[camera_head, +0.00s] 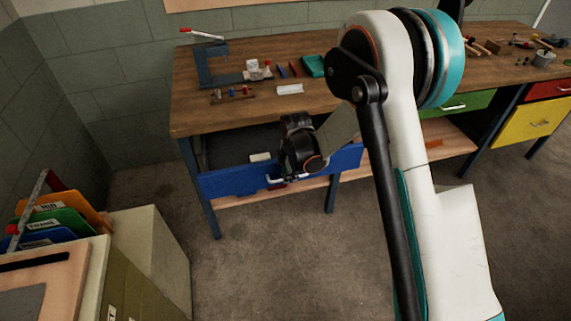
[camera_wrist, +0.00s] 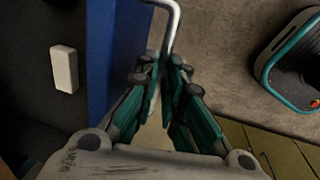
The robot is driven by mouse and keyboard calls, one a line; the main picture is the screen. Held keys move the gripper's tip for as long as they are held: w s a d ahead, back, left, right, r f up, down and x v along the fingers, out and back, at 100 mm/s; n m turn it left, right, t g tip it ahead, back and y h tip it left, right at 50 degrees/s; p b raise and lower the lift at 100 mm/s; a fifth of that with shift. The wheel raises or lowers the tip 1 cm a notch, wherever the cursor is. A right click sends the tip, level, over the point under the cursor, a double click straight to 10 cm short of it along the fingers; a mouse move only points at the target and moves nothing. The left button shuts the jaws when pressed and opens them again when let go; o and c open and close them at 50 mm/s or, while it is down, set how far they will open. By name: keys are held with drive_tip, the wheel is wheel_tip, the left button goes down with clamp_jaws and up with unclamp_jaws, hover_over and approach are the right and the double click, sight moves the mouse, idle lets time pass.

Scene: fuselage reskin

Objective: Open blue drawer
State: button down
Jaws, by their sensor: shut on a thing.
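The blue drawer (camera_head: 235,181) is under the left end of the wooden workbench and is pulled out, with its dark inside showing. A white block (camera_head: 260,157) lies in it. My gripper (camera_head: 288,178) is at the drawer front, at its metal handle. In the wrist view my gripper (camera_wrist: 168,68) is shut on the handle (camera_wrist: 172,20), a bent metal bar. The blue drawer front (camera_wrist: 122,50) is just left of the fingers, and the white block (camera_wrist: 64,69) is behind it. My arm hides part of the drawer's right side.
The workbench top (camera_head: 330,95) carries a blue clamp-like tool (camera_head: 209,65) and several small items. Green (camera_head: 462,104), yellow (camera_head: 528,121) and red (camera_head: 549,89) drawers are at right. A cabinet with folders (camera_head: 62,222) stands at lower left. The floor before the drawer is clear.

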drive_tip(key=shift+s+d, duration=0.25)
drive_tip(key=shift+s, duration=0.5)
drive_tip(key=shift+s+d, duration=0.2)
drive_tip(key=shift+s, duration=0.55)
drive_tip(key=c, duration=2)
unclamp_jaws()
drive_tip(key=shift+o, duration=0.2)
drive_tip(key=shift+r, duration=0.15)
wheel_tip(320, 180, up, 12)
drive_tip(key=s, duration=0.2)
drive_tip(key=shift+d+f, duration=0.25)
drive_tip(key=shift+d, duration=0.05)
